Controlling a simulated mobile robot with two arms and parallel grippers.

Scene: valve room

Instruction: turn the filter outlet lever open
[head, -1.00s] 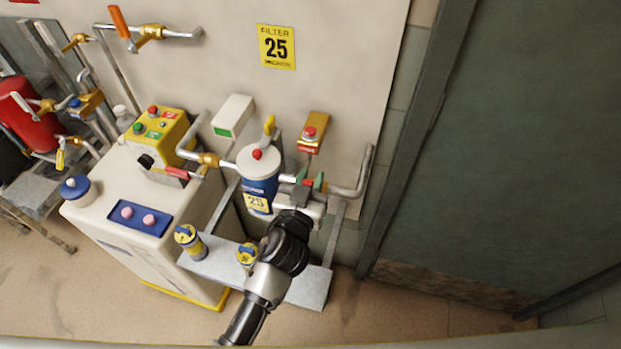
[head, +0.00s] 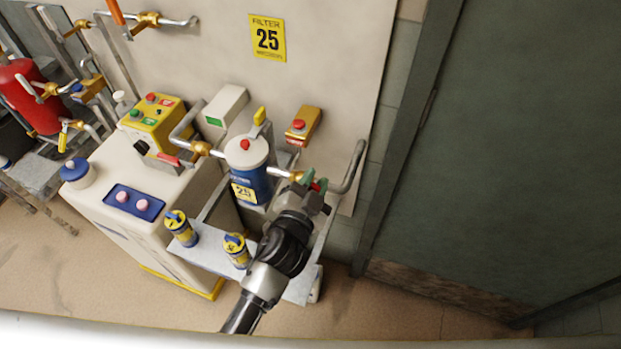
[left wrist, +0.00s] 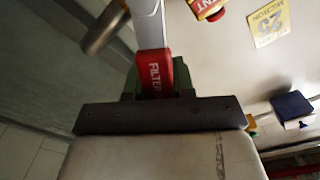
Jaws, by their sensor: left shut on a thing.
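The filter (head: 254,184) is a blue canister with a white lid and a yellow 25 label. My left gripper (head: 315,183) has green fingertips and is shut at this pipe, on the red filter outlet lever. In the left wrist view the lever (left wrist: 155,75) is red with white lettering reading FILTER, and sits between the green fingers (left wrist: 157,80). In the head view my gripper hides most of the lever and valve. My right gripper is not in view.
A white cabinet (head: 120,232) with a yellow button box (head: 158,125) stands left. A grey shelf (head: 205,245) with two yellow canisters is below the filter. A yellow box with a red button (head: 302,126) is on the wall above. A dark green door (head: 510,150) is right.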

